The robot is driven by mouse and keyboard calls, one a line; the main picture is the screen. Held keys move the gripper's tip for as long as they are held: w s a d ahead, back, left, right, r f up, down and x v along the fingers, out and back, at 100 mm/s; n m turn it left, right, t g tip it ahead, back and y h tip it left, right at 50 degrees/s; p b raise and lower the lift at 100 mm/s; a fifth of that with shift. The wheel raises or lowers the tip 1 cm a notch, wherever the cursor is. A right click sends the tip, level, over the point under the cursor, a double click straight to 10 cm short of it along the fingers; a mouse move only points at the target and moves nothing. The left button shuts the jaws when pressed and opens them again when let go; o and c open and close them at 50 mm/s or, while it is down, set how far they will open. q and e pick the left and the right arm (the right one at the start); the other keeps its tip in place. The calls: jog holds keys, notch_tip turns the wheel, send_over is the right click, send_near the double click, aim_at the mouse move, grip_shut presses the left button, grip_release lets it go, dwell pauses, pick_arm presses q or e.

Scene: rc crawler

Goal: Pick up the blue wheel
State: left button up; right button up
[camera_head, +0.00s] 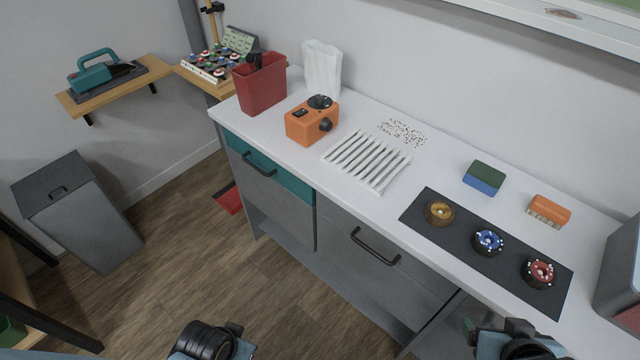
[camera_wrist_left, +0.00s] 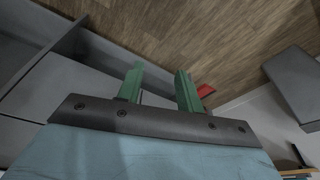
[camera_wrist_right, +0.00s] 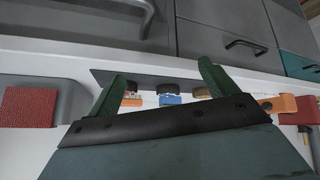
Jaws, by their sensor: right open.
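The blue wheel (camera_head: 487,242) has a dark tyre and a blue hub with small pale studs. It lies on a dark mat (camera_head: 430,212) on the white counter, between a yellow-hubbed wheel (camera_head: 439,212) and a red-hubbed wheel (camera_head: 538,272). My right gripper (camera_wrist_right: 162,84) is open and empty. It is in front of the counter, apart from the wheels, and the row of dark tyres shows beyond its fingers in the right wrist view. My left gripper (camera_wrist_left: 158,82) is open and empty over the floor, left of the right one in the head view.
Near the mat are a green-and-blue block (camera_head: 484,178) and an orange brush (camera_head: 548,210). A white slatted rack (camera_head: 367,160), an orange device (camera_head: 312,122) and a red bin (camera_head: 261,84) stand farther left. Drawer handles (camera_head: 374,246) project from the counter front. A grey box edges the right.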

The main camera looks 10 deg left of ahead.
jog(key=w+d+t, duration=0.2)
jog(key=w, duration=0.1)
jog(key=t+y, duration=0.2)
jog(key=t, duration=0.2)
send_near(491, 244)
jog(key=x, duration=0.5)
jog(key=shift+a, duration=0.4)
jog(key=shift+d+b+x, duration=0.2)
jog(key=shift+x, duration=1.05)
jog(key=shift+d+b+x, duration=0.15)
jog(key=shift+b+x, duration=0.05)
jog(key=shift+x, duration=1.05)
pick_arm(q)
jog(key=s+a+f+g, duration=0.1)
jog(key=s+a+f, duration=0.2)
jog(key=s+f, duration=1.5)
notch_tip(491, 244, down, 4)
jog(key=shift+s+r+g, duration=0.15)
jog(key=shift+s+g, duration=0.1)
jog(key=shift+g, duration=0.05)
jog(key=shift+a, duration=0.1)
pick_arm(e)
jog(key=c, duration=1.1)
jog(key=shift+o, duration=0.2)
